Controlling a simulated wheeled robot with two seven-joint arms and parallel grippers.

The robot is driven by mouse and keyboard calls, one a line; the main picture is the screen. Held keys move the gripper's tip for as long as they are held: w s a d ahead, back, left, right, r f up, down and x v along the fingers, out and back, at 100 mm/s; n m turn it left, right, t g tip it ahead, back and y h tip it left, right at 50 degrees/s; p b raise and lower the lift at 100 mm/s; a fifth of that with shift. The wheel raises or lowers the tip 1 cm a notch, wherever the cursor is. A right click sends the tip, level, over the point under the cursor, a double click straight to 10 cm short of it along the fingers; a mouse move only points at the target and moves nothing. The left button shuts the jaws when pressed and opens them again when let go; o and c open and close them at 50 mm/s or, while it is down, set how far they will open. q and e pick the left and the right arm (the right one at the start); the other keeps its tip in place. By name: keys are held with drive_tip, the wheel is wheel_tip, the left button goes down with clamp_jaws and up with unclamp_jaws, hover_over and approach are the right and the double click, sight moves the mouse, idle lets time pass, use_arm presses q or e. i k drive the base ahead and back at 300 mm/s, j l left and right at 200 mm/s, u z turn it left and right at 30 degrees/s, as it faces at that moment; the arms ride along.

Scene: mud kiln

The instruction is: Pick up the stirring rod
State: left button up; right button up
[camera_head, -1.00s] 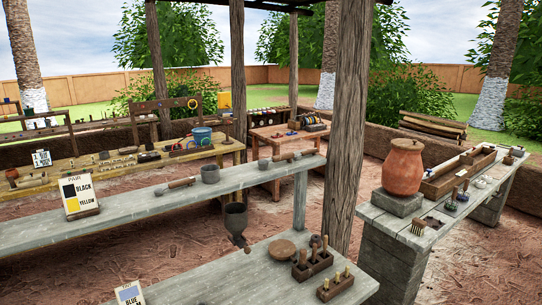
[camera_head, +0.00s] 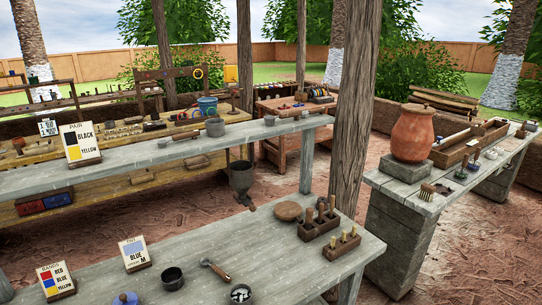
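No object is clearly recognisable as the stirring rod. A long pale rod-like piece (camera_head: 453,138) lies along the wooden tray (camera_head: 440,160) on the right bench. Another handled tool (camera_head: 214,269) lies on the near table. I cannot tell which of these is the rod, if any. Neither of my grippers is in view.
The near grey table (camera_head: 250,255) holds cards, a dark bowl (camera_head: 172,279) and wooden tool blocks (camera_head: 319,227). A clay pot (camera_head: 412,134) stands on the right bench (camera_head: 410,185). A wooden post (camera_head: 351,110) rises between them. Reddish ground (camera_head: 480,240) is open at the right.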

sight(332, 202)
drive_tip(key=i+l+z, duration=0.2)
drive_tip(key=i, duration=0.25)
drive_tip(key=i+z, duration=0.15)
drive_tip(key=i, duration=0.25)
